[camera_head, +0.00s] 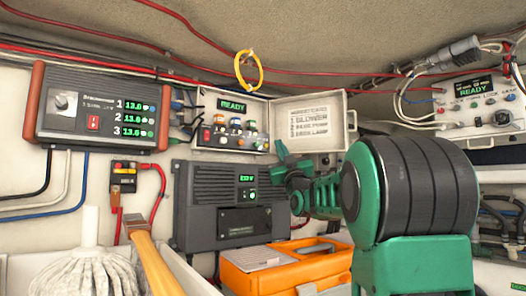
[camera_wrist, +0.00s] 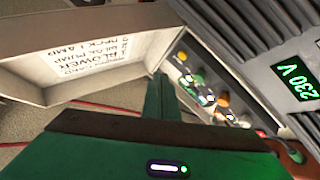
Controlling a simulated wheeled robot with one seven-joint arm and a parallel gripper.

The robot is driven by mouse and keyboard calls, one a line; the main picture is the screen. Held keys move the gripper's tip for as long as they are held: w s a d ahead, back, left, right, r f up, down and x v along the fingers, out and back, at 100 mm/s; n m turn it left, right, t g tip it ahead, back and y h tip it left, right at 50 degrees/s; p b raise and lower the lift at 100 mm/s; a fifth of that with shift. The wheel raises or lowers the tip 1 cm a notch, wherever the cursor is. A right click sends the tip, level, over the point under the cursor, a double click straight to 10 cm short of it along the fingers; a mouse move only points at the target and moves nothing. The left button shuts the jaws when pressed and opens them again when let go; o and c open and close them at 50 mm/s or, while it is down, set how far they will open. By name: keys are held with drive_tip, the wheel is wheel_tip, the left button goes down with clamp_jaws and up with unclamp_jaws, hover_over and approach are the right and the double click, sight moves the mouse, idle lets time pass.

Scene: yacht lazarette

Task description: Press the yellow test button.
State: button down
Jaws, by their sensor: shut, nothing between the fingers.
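An open grey control box (camera_head: 270,97) with a green READY display hangs on the back wall. Its panel carries several small coloured knobs and buttons; a yellow one (camera_wrist: 181,56) shows near the top of the panel in the wrist view, and an orange one (camera_wrist: 222,98) lower down. The labels are too small to read, so I cannot tell which is the test button. My gripper (camera_head: 281,150) is shut and empty, just in front of the box's lower edge near the lid hinge. In the wrist view my green fingers (camera_wrist: 160,88) point toward the hinge side, beside the panel; contact is not clear.
The box's lid (camera_head: 308,118) stands open to the right with printed text. A dark grey unit (camera_head: 215,200) sits below, above an orange case (camera_head: 285,268). A three-readout panel (camera_head: 95,108) is at left, another READY panel (camera_head: 480,105) at right. A yellow ring (camera_head: 247,70) hangs above.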

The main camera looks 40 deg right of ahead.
drive_tip(key=shift+w+d, duration=0.1)
drive_tip(key=shift+w, duration=1.75)
drive_tip(key=shift+w+d, duration=0.1)
drive_tip(key=shift+w, duration=0.6)
idle(1.3)
drive_tip(key=shift+s, duration=0.8)
drive_tip(key=shift+s, duration=0.1)
drive_tip(key=s, duration=0.5)
drive_tip(key=shift+a, duration=0.2)
idle(1.0)
